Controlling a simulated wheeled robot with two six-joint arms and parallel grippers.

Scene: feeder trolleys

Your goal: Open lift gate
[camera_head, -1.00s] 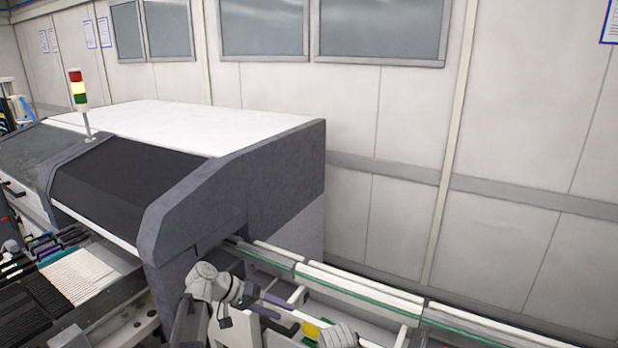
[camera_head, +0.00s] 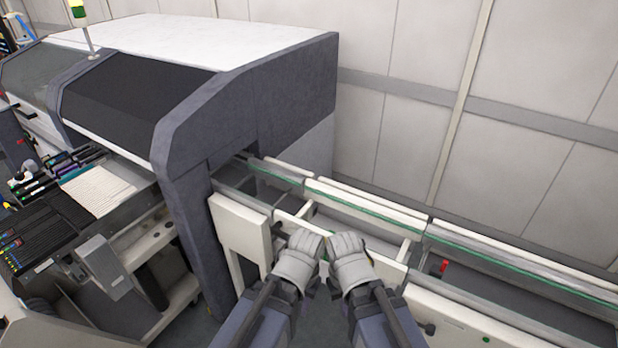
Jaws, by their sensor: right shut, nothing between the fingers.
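The lift gate looks to be the pale conveyor section (camera_head: 360,206) with green edge strips between the grey machine and the conveyor on the right. It lies level, in line with the neighbouring rails. My two arms reach up from the bottom middle, side by side, to its near rail. My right gripper (camera_head: 347,243) is at the near rail, shut and empty; its fingertips are mostly hidden by my wrist. My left gripper (camera_head: 305,240) is just left of it, its fingers hidden by its own wrist. I cannot tell whether either one touches the rail.
The grey and white machine (camera_head: 250,110) stands at the left. A white panel (camera_head: 240,235) hangs below the rails beside it. The conveyor (camera_head: 520,285) runs on to the right, with a small red part (camera_head: 444,266). A feeder trolley (camera_head: 105,185) is at the far left.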

